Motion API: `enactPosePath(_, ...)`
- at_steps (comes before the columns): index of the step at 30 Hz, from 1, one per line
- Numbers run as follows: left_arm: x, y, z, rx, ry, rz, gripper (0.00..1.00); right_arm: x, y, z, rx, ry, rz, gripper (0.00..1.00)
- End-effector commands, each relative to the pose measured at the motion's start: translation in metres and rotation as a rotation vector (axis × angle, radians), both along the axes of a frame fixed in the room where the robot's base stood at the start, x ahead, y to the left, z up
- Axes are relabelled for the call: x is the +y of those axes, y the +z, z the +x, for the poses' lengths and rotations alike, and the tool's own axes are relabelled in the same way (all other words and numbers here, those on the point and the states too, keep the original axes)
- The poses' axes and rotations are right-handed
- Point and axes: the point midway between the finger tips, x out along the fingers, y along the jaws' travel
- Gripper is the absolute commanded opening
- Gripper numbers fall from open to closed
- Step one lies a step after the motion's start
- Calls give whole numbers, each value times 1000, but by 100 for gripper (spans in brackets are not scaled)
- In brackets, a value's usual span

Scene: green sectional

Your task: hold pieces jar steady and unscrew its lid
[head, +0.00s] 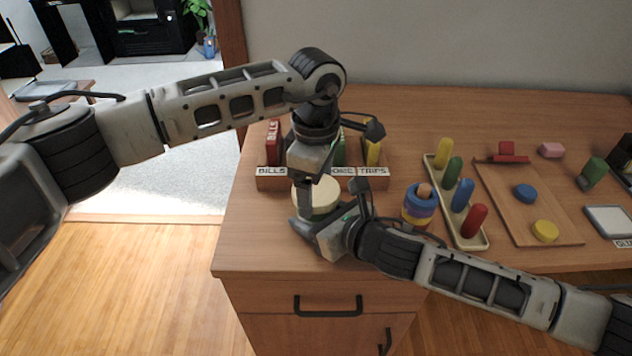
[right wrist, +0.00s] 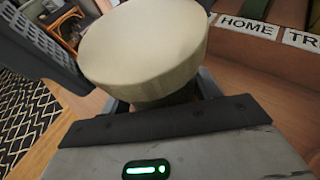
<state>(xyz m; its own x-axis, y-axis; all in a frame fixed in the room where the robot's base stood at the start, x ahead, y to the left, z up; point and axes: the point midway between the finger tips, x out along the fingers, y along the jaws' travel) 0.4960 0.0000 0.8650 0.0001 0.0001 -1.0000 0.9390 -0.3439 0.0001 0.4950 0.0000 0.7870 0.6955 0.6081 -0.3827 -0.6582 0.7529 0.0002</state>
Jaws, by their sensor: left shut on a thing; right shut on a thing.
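The pieces jar's round cream lid (head: 322,196) shows at the front left of the wooden desk. It fills the upper middle of the right wrist view (right wrist: 145,45). My left gripper (head: 316,192) comes down from above and is shut on the lid, one finger in front of its near side. My right gripper (head: 318,228) comes in from the right, lower down, and is shut on the jar body. The grippers hide most of the body in the head view; a dark strip of the jar body (right wrist: 168,98) shows under the lid in the right wrist view.
A wooden sorter (head: 272,180) with labelled slots stands just behind the jar. A ring stacker (head: 418,208), a peg tray (head: 458,205) and a shape board (head: 530,215) lie to the right. The desk's front edge is close below my right gripper.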

Motion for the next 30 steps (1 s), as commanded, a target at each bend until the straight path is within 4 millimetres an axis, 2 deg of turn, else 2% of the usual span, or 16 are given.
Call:
enactPosePath(3,0,1,0,0,268,0,50,-1,-1,1,1,-3,-1,0)
enactPosePath(8,0,1,0,0,503,0,49,-1,-1,1,1,-3,-1,0)
enactPosePath(12,0,1,0,0,566,0,49,-1,-1,1,1,-3,-1,0)
enactPosePath(19,0,1,0,1,566,0,49,-1,-1,1,1,-4,-2,0)
enactPosePath(20,0,1,0,1,565,0,82,-1,-1,1,1,-4,-2,0)
enactPosePath(21,0,1,0,1,565,0,93,-1,-1,1,1,-4,-2,0)
enactPosePath(22,0,1,0,1,565,0,99,-1,-1,1,1,-4,-2,0)
enactPosePath(30,-1,0,-1,3,562,1,99,-1,-1,1,1,-3,-1,0)
